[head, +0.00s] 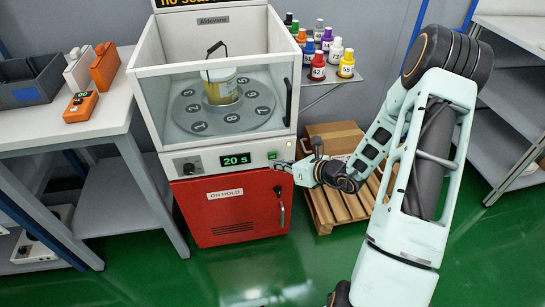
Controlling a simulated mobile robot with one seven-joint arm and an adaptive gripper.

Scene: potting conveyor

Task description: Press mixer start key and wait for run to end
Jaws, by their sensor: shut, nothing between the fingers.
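The mixer (158,165) is a white machine with a clear-walled chamber on a red base. Its display (236,160) reads "20 S" in green. Inside the chamber, a pail (220,90) with a yellowish label and raised handle stands on a numbered turntable (186,117). My gripper (277,165) is shut and empty at the right end of the control panel, just below the round key. I cannot tell whether its fingertips touch the panel.
Several coloured bottles (346,64) stand on a shelf right of the mixer. A cardboard box (333,136) rests on a wooden pallet (322,211) behind my arm. A table (105,125) at left holds a grey bin (30,82) and orange devices (81,106). Green floor in front is clear.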

